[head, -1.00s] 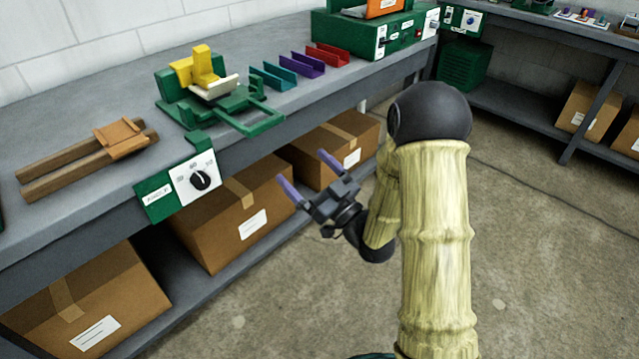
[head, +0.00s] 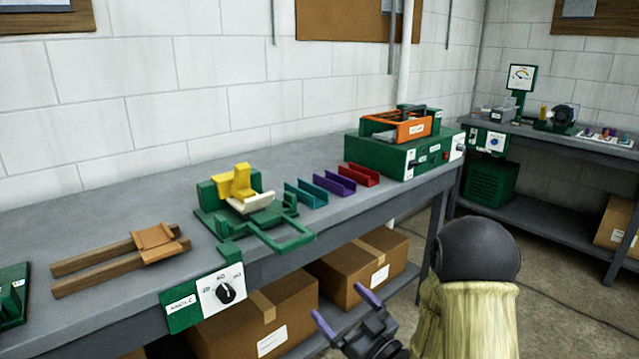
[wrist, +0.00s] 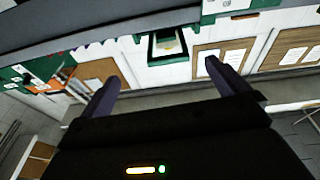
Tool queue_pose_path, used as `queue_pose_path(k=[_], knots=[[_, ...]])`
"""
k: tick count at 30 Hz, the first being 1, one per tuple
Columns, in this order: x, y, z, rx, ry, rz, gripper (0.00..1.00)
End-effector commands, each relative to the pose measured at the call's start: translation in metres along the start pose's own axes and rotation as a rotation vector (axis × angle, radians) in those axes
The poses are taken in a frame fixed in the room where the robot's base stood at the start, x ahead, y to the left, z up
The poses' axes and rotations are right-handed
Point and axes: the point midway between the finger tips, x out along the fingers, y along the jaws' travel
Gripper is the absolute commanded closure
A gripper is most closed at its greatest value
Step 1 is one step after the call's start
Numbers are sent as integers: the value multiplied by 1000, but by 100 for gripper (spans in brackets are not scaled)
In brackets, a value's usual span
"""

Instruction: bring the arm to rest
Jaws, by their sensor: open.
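My gripper (head: 346,313) is at the bottom of the head view, in front of the bench edge and below the bench top. Its two purple fingers are spread apart with nothing between them. The fingers also show in the wrist view (wrist: 165,85), apart and empty. My arm is bent, with its dark joint and pale yellow link at the lower right of the head view.
The grey bench (head: 110,215) holds a green bending jig (head: 265,232), wooden rails (head: 120,260), coloured channels (head: 330,185) and a green machine (head: 405,155). Cardboard boxes (head: 270,320) sit on the shelf below. Open floor (head: 560,300) lies right of my arm.

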Motion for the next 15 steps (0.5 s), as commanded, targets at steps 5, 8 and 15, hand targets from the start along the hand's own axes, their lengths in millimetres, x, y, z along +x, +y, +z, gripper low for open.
queue_pose_path(k=[5, 8, 15], knots=[[2, 11, 19, -58, -227, 63, 0], [-3, 20, 30, -76, -359, 111, 0], [-31, 38, 46, -74, -661, 244, 0]])
